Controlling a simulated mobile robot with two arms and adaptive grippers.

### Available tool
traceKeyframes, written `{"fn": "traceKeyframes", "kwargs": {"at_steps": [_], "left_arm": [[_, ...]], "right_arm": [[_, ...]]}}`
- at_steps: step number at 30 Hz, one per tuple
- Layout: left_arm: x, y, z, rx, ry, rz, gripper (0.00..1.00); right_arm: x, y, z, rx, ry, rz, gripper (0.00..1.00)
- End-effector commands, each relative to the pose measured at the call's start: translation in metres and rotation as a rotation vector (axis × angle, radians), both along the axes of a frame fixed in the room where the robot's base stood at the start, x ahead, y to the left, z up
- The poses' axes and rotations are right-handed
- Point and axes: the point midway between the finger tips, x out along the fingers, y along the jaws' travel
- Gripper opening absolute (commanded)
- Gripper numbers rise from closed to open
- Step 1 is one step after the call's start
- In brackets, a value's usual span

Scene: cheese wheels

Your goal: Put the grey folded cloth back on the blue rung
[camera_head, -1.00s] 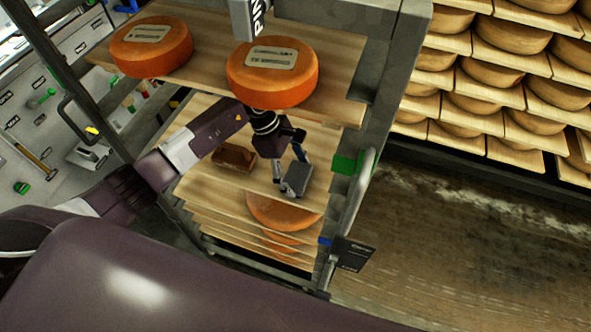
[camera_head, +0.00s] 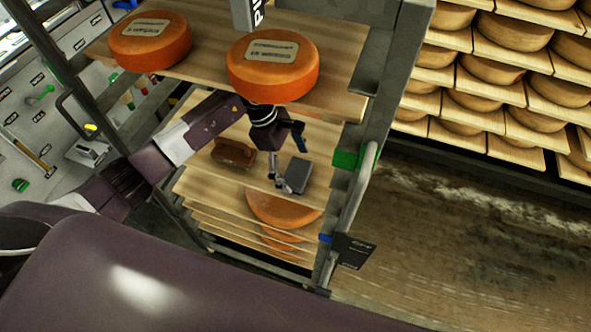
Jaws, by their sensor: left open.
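The grey folded cloth (camera_head: 297,177) is a small dark-grey block shape at the front right of a wooden shelf board, below the top board of the rack. My left gripper (camera_head: 289,163) is open at the cloth. One finger is at the cloth's left edge and the other stands up behind it, apart from it. I cannot tell whether the near finger touches the cloth. The blue rung (camera_head: 325,239) shows only as a small blue piece low on the rack's right side. My right gripper is not in view.
A brown brush-like block (camera_head: 233,153) lies left of the cloth. Orange cheese wheels (camera_head: 273,68) sit on the top board above my gripper. A green piece (camera_head: 345,160) and a grey rail (camera_head: 356,205) are at the rack's right side. The floor on the right is clear.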

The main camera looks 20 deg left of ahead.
Motion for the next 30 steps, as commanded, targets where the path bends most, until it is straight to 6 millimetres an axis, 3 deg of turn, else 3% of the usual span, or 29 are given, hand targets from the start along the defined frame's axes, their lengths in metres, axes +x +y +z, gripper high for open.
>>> {"fn": "traceKeyframes", "kwargs": {"at_steps": [1, 6, 15, 21, 30], "left_arm": [[0.001, 0.010, -0.004, 0.007, -0.001, 0.003, 0.89], [0.002, 0.052, -0.006, 0.007, -0.001, 0.004, 0.89], [0.003, 0.108, -0.003, 0.003, 0.001, 0.004, 0.89], [0.003, 0.120, 0.000, 0.001, 0.001, 0.001, 0.89], [0.003, 0.121, 0.001, 0.001, 0.001, 0.001, 0.89]], "right_arm": [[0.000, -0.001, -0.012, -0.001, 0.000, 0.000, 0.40], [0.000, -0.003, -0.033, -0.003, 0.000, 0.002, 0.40], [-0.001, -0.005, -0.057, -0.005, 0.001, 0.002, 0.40], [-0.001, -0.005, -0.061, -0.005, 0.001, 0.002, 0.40], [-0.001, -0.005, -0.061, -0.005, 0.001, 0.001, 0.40]]}}
